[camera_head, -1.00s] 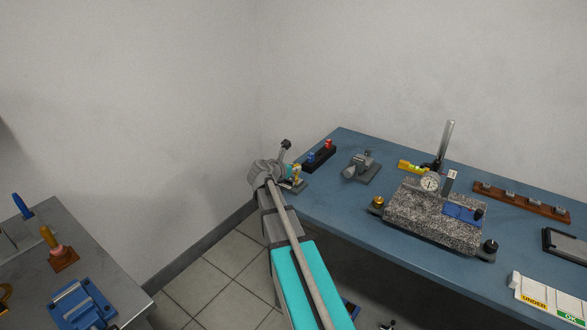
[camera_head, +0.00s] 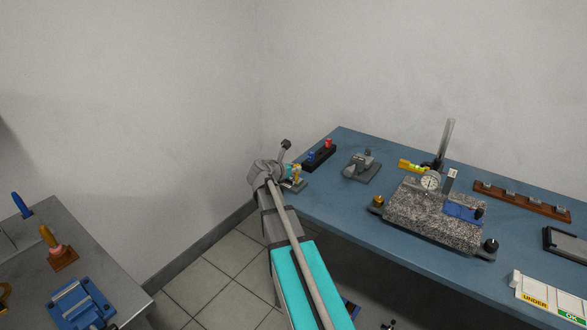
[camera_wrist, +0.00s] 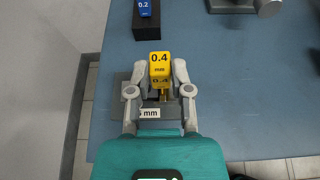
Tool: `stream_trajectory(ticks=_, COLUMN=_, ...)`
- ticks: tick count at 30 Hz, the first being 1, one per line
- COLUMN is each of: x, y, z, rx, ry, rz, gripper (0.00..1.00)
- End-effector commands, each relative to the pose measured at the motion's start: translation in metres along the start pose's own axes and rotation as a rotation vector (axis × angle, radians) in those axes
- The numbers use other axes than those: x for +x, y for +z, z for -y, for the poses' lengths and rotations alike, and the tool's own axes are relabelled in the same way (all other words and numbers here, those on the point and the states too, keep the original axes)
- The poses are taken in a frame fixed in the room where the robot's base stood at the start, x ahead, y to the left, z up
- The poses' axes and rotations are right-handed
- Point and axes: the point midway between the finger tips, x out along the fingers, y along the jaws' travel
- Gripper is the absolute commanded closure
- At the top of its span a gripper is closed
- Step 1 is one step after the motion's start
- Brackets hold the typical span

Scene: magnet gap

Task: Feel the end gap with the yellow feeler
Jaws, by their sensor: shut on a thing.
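My gripper (camera_wrist: 160,76) is shut on the yellow feeler (camera_wrist: 159,59), a yellow block marked 0.4 with its top between the fingertips. Below it is a grey metal base (camera_wrist: 120,108) with a white label reading partly "mm". The feeler's lower end is mostly hidden, so I cannot tell whether it is in a gap. In the head view my gripper is at the left end of the blue bench, with the feeler showing as a small yellow patch (camera_head: 297,169). A blue feeler marked 0.2 (camera_wrist: 145,8) stands in a black rack ahead.
The black rack (camera_head: 319,159) holds blue and red pieces. A grey fixture (camera_head: 362,167) stands right of it. A granite plate (camera_head: 420,216) with a dial gauge (camera_head: 430,181) sits further right. An UNDER/OK sign (camera_head: 548,300) is at the right front. The bench's left edge is close to my gripper.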

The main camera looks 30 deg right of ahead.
Motion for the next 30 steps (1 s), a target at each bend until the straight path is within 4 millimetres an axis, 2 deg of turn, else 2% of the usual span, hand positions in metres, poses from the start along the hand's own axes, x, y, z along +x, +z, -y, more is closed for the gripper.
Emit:
stream_trajectory(ticks=17, x=0.000, y=0.001, z=0.000, rx=0.000, ry=0.000, rz=-0.001, gripper=0.99)
stream_trajectory(ticks=30, x=-0.006, y=0.014, z=0.000, rx=0.000, ry=0.000, rz=0.000, gripper=0.99)
